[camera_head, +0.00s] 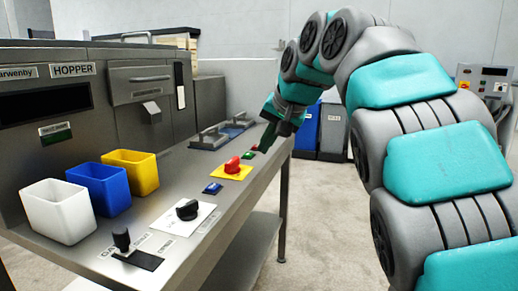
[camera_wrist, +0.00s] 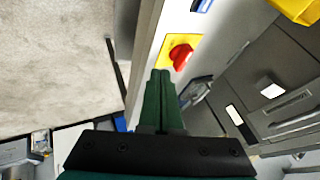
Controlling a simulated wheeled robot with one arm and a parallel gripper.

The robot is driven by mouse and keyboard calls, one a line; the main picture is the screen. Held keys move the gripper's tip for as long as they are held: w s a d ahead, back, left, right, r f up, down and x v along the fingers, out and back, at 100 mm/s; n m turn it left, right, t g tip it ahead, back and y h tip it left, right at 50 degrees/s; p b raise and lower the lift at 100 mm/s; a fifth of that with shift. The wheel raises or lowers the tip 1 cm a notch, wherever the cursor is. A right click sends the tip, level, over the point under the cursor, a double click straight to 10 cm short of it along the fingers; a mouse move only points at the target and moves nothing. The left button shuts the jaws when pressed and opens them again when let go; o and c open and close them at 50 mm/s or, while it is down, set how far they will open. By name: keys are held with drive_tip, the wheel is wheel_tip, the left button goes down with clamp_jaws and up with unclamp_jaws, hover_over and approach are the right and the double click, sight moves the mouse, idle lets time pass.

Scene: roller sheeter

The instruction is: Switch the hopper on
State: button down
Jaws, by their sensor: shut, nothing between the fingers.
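The panel labelled HOPPER (camera_head: 73,70) is on the grey machine at the left in the head view. On the bench in front are a red rotary knob (camera_head: 232,165) on a yellow plate, a blue button (camera_head: 212,188), a green button (camera_head: 248,155) and a small red button (camera_head: 255,147). My gripper (camera_head: 266,146) is shut and empty, pointing down over the far end of this row, close to the green and red buttons. In the wrist view its fingers (camera_wrist: 161,74) lie beside the red knob (camera_wrist: 180,55) and hide the buttons; contact cannot be told.
A black knob (camera_head: 187,209) on a white plate and a black lever (camera_head: 122,239) are nearer. White (camera_head: 58,211), blue (camera_head: 98,187) and yellow (camera_head: 131,172) bins stand along the machine. Grey handles (camera_head: 209,138) lie beyond.

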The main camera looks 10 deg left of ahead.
sight(235, 170)
drive_tip(key=x, duration=0.3)
drive_tip(key=a+x, duration=0.1)
drive_tip(key=x, duration=0.2)
drive_tip(key=a+r+x, duration=0.1)
drive_tip(key=x, duration=0.2)
drive_tip(key=shift+s+f, duration=0.1)
drive_tip(key=shift+a, duration=0.75)
drive_tip(key=shift+p, duration=0.6)
drive_tip(key=shift+s+a+m+t+h+p, duration=0.15)
drive_tip(key=shift+m+t+h+p, duration=0.15)
drive_tip(key=shift+m+p, duration=0.3)
